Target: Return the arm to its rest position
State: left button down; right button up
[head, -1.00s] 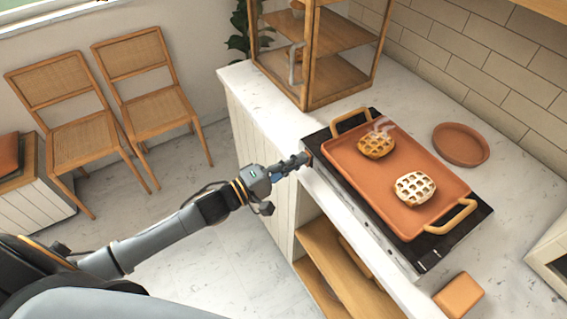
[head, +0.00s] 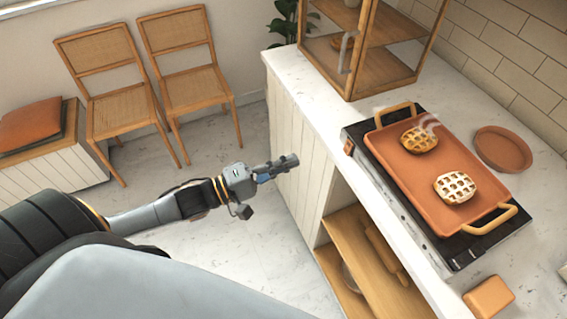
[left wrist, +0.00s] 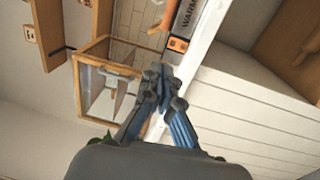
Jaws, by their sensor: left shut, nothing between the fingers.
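My left gripper (head: 284,166) is shut and empty, held in the air in front of the white counter, apart from it. In the left wrist view its blue and dark fingers (left wrist: 158,92) are together with nothing between them. My left arm reaches in from the lower left of the head view. My right gripper is in neither view.
The counter (head: 300,78) bears a black warmer (head: 452,250) with an orange tray (head: 433,187) holding two lattice pies, a terracotta plate (head: 503,148) and a wooden glass cabinet (head: 378,72). Two wooden chairs (head: 122,106) stand behind. The floor around the gripper is clear.

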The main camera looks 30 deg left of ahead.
pick_arm(q)
jog(key=shift+s+a, duration=0.1)
dwell(0.4)
jog(key=s+a+f+m+g+y, duration=0.1)
jog(key=a+f+y, duration=0.25)
jog(key=f, duration=0.65)
jog(key=s+a+f+m+g+y, duration=0.1)
jog(key=a+f+m+g+y, duration=0.3)
jog(key=f, duration=0.7)
jog(key=s+a+f+n+t+y, duration=0.15)
jog(key=a+f, duration=0.35)
jog(key=f, duration=0.5)
jog(key=s+f+m+g+y, duration=0.2)
jog(key=s+f+m+g, duration=0.1)
jog(key=s+f, duration=0.6)
jog(key=s+d+f+m+g, duration=0.3)
jog(key=s+f, duration=0.4)
jog(key=s, duration=0.4)
jog(key=s+d+f+m+g, duration=0.3)
jog(key=s+d+f, duration=0.3)
jog(key=s, duration=0.5)
jog(key=shift+s+f+g+y, duration=0.3)
jog(key=shift+s+f+g, duration=0.05)
jog(key=shift+f+g, duration=0.4)
